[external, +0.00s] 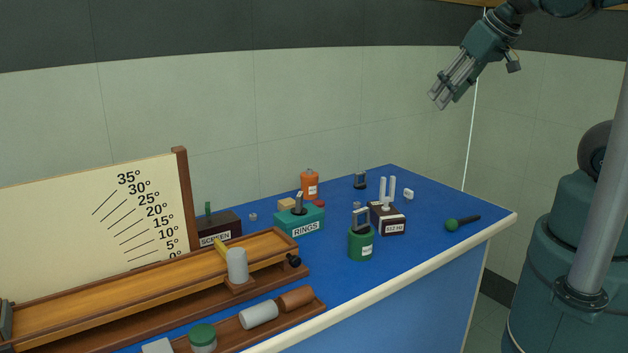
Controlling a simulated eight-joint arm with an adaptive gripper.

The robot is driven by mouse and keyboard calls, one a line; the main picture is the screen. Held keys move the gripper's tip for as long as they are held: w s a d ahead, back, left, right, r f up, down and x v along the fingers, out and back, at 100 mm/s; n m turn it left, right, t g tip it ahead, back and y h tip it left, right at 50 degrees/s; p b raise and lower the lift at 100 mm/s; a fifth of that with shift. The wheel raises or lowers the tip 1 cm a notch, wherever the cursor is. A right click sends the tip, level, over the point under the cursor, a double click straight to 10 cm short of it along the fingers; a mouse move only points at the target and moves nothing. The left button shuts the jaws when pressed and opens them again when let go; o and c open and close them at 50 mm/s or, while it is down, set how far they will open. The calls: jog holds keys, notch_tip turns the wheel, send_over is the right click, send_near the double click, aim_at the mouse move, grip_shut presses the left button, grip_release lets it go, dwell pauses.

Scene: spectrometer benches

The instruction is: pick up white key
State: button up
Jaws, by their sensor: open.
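A small white piece (408,194) lies on the blue bench top towards the far right. It is the likeliest white key, but it is too small to make out its shape. It is just right of a dark brown box (388,219) with two upright white prongs and a frequency label. My gripper (438,101) is high above the bench, in front of the wall, pointing down and to the left. Its fingers look close together from this side, but it is open, and nothing shows between them. It is well apart from the white piece.
A green labelled canister (361,244), a teal RINGS box (300,221) and an orange bottle (309,186) stand left of the white piece. A green-knobbed black tool (461,223) lies near the right edge. A wooden ramp (160,277) fills the left. Bare blue surface (420,245) lies in front.

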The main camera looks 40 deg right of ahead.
dwell(0.3)
jog(key=n+g+b, duration=0.7)
jog(key=n, duration=0.9)
send_over(426, 192)
jog(key=f, duration=2.7)
jog(key=shift+s+a, duration=0.2)
jog(key=shift+a, duration=0.05)
jog(key=shift+w+d+f+n, duration=0.1)
jog(key=shift+d+f+n, duration=0.15)
jog(key=shift+f, duration=0.45)
jog(key=shift+f, duration=0.1)
jog(key=shift+a+f+b, duration=0.1)
jog(key=shift+f+b, duration=0.25)
jog(key=shift+f, duration=0.85)
jog(key=shift+f+b, duration=0.3)
jog(key=shift+f, duration=2.3)
